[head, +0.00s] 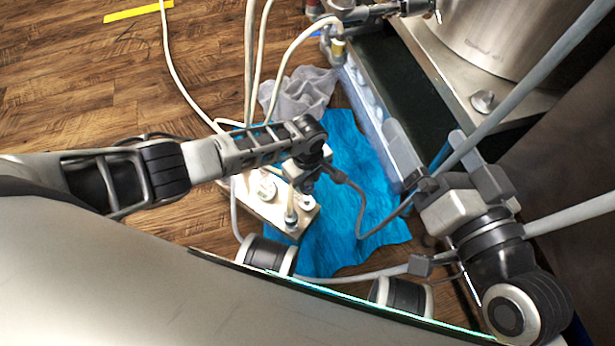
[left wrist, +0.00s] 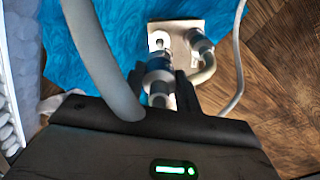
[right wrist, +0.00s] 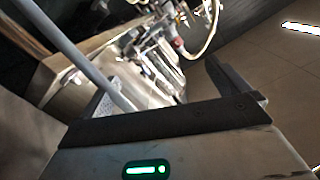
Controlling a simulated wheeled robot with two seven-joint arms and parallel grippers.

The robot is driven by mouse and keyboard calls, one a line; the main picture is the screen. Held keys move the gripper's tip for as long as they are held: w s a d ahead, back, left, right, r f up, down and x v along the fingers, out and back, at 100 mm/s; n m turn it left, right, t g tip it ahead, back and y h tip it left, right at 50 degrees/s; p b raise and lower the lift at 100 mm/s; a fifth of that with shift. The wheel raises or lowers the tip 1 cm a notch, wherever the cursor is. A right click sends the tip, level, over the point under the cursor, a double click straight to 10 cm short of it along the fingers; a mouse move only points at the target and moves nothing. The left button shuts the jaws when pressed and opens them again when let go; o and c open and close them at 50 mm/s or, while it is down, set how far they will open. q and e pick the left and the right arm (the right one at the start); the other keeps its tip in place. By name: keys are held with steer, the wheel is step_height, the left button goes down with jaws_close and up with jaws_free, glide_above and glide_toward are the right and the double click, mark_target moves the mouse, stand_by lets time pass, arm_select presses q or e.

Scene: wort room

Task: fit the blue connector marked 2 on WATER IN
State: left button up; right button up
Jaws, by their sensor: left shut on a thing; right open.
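My left gripper (head: 300,180) is shut on a connector with a blue band, low over the beige fitting block (head: 258,213). In the left wrist view the blue connector (left wrist: 158,70) sits between the fingers, just in front of a white port (left wrist: 158,41) on the block's plate (left wrist: 178,27). I cannot tell whether it touches the port or is seated. The mark 2 and the WATER IN label cannot be read. My right gripper (head: 422,132) is open, its fingers either side of a grey pole (head: 505,95); I see nothing held in it.
A grey fitting with a hose (left wrist: 204,62) is beside the white port. A blue cloth (head: 345,190) lies on the wooden floor. Pale hoses (head: 250,70) run to the block. A steel kettle (head: 495,35) and dark bench stand at upper right. Open floor lies at upper left.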

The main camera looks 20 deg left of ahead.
arm_select(q)
steer(key=shift+f+b, duration=0.35)
steer(key=shift+f, duration=0.1)
step_height(320, 180, down, 4)
steer(key=b, duration=0.5)
steer(key=shift+f, duration=0.25)
steer(key=shift+f+b, duration=0.35)
steer(key=shift+f, duration=0.25)
arm_select(e)
step_height(320, 180, up, 10)
steer(key=n+t+y, duration=0.4)
steer(key=n+y, duration=0.2)
steer(key=n, duration=0.3)
steer(key=shift+w+d+t, duration=0.3)
steer(key=shift+w, duration=0.05)
arm_select(q)
steer(key=shift+p, duration=0.3)
arm_select(e)
steer(key=shift+r, duration=0.3)
arm_select(q)
steer(key=shift+f+b, duration=0.5)
steer(key=shift+f, duration=0.9)
arm_select(e)
steer(key=shift+f, duration=0.5)
arm_select(q)
steer(key=o, duration=0.9)
steer(key=shift+d, duration=0.1)
steer(key=shift+o, duration=1.2)
steer(key=shift+d, duration=0.1)
